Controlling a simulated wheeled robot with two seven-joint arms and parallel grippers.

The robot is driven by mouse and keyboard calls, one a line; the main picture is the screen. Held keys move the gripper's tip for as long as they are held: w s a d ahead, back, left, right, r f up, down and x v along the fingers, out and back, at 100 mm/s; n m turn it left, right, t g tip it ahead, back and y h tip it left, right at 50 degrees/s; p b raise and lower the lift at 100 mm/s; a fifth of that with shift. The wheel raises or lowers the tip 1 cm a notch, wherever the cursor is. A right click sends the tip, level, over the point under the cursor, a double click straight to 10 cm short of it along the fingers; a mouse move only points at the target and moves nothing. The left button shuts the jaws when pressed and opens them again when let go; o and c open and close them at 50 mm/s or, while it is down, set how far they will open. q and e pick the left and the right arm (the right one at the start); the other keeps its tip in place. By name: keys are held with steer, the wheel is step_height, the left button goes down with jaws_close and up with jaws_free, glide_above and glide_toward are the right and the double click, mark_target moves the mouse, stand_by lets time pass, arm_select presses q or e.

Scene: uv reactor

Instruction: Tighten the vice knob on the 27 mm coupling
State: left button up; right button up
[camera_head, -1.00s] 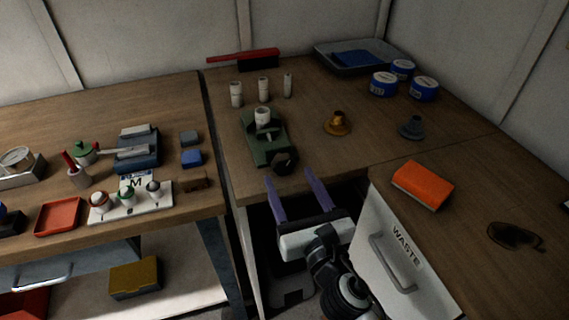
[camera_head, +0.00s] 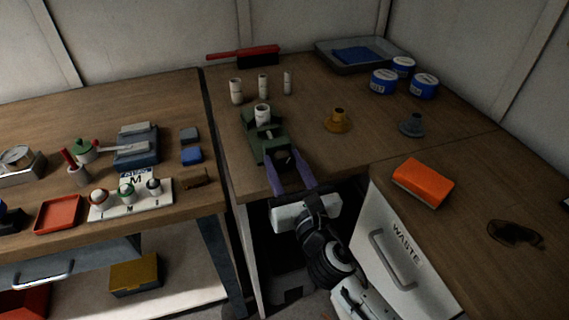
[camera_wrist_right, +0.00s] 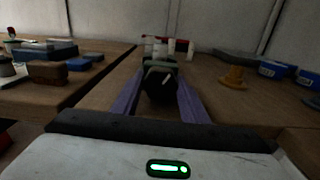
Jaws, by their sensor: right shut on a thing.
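The green vice (camera_head: 262,128) stands on the right-hand bench near its front edge. A white coupling (camera_head: 262,114) sits upright in its jaws. The dark vice knob (camera_head: 284,160) faces the front edge; it also shows in the right wrist view (camera_wrist_right: 159,87). My right gripper (camera_head: 284,159) has its two purple fingers on either side of the knob and is shut on it. In the right wrist view the fingers (camera_wrist_right: 160,92) flank the knob, which hides the lower part of the vice. My left gripper is not in view.
Several pale couplings (camera_head: 263,84) stand behind the vice. A brass flanged part (camera_head: 338,120) and a grey one (camera_head: 411,125) stand to its right. The waste bin (camera_head: 404,262) and an orange block (camera_head: 422,182) are at the front right. Bench between is clear.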

steer(key=m, duration=0.5)
steer(key=shift+m, duration=0.3)
